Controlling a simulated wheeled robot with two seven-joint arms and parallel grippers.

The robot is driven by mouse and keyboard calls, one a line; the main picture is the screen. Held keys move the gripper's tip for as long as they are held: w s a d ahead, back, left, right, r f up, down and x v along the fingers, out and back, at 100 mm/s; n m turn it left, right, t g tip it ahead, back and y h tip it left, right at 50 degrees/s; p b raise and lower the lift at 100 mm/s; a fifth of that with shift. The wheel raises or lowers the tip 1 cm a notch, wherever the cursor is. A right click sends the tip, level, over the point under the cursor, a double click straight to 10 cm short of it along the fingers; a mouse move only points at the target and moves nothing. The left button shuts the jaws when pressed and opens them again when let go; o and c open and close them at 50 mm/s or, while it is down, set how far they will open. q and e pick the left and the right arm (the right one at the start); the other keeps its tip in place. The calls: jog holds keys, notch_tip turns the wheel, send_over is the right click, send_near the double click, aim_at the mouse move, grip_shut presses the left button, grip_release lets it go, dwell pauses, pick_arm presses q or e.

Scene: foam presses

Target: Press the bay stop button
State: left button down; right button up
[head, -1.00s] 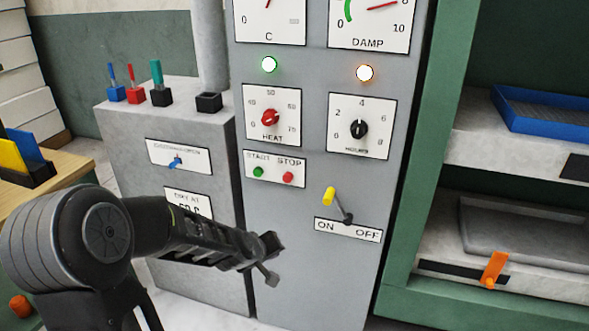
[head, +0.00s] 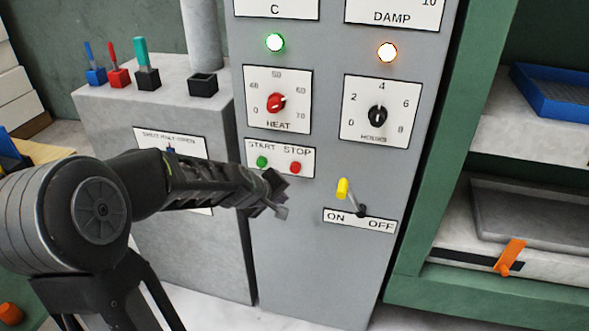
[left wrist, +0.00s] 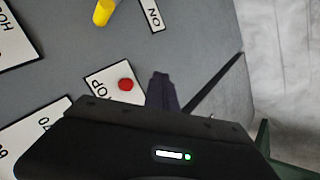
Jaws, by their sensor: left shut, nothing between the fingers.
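The red stop button (head: 295,167) sits on the START/STOP plate (head: 308,160) on the grey panel, right of the green start button (head: 261,161). The red button (left wrist: 125,85) also shows in the left wrist view, beside the dark fingers. My left gripper (head: 275,193) is shut and empty, just below and left of the stop button in the head view. In the left wrist view its fingers (left wrist: 162,92) lie right of the red button, apart from it in the picture. The remaining gap to the panel cannot be told. My right gripper is out of view.
A yellow-tipped ON/OFF lever (head: 343,188) stands right of and below the button. The red heat knob (head: 276,103) and black hours knob (head: 377,116) are above. A grey cabinet (head: 200,250) stands left, green shelving (head: 425,230) right.

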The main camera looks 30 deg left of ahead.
aim_at(295, 168)
pick_arm(q)
jog(key=w+a+p, duration=0.2)
jog(key=w+p, duration=0.3)
jog(key=w, duration=0.3)
jog(key=shift+a+p, duration=0.4)
jog(key=shift+w, duration=0.1)
dwell(1.6)
jog(key=shift+w+a, duration=0.1)
jog(key=shift+w, duration=0.25)
